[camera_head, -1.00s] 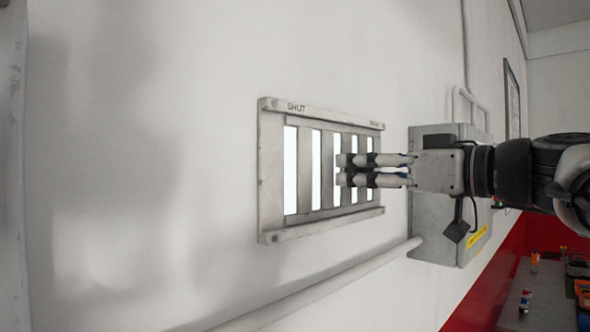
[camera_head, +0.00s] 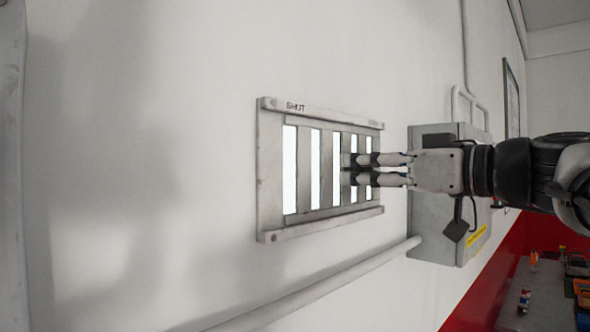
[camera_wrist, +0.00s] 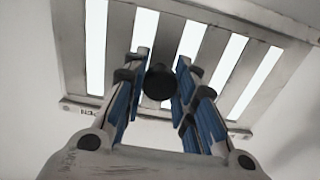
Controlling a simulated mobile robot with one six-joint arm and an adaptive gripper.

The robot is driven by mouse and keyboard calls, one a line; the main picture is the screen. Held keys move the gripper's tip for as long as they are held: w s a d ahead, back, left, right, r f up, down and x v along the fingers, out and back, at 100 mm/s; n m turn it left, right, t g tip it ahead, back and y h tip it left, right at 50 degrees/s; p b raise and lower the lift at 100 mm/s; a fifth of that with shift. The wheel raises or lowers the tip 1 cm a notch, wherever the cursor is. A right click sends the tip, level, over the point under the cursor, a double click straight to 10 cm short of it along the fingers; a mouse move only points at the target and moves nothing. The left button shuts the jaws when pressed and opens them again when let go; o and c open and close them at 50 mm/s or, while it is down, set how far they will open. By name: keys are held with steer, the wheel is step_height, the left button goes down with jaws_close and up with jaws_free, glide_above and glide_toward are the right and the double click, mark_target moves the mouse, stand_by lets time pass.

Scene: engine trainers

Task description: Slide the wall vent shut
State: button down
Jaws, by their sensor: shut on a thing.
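The wall vent (camera_head: 268,180) is a pale metal frame on the white wall, with "SHUT" lettered at its upper left. Bright white gaps show between its upright slats, so it stands open. My gripper (camera_head: 348,169) reaches in from the right at the vent's right half. In the wrist view, a dark round knob (camera_wrist: 158,82) on the slats lies between the blue-padded fingers of my gripper (camera_wrist: 161,62), which is shut on it. The fingers hide part of the right slats in the head view.
A grey wall box (camera_head: 435,225) with a yellow label stands right of the vent, behind my gripper. A pipe (camera_head: 330,285) runs along the wall below the vent. The wall left of the vent is clear. A bench with small coloured items is at lower right.

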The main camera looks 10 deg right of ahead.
mark_target(332, 169)
steer(key=shift+s+a+f+b, duration=0.15)
steer(key=shift+s+a+b, duration=0.25)
steer(key=shift+b, duration=0.3)
steer(key=shift+s+a+b, duration=0.5)
steer(key=shift+a+b, duration=0.15)
steer(key=shift+a, duration=0.1)
steer(key=shift+w+d, duration=0.1)
steer(key=c, duration=1.3)
jaws_free()
steer(key=shift+a, duration=0.2)
steer(key=shift+d, duration=0.1)
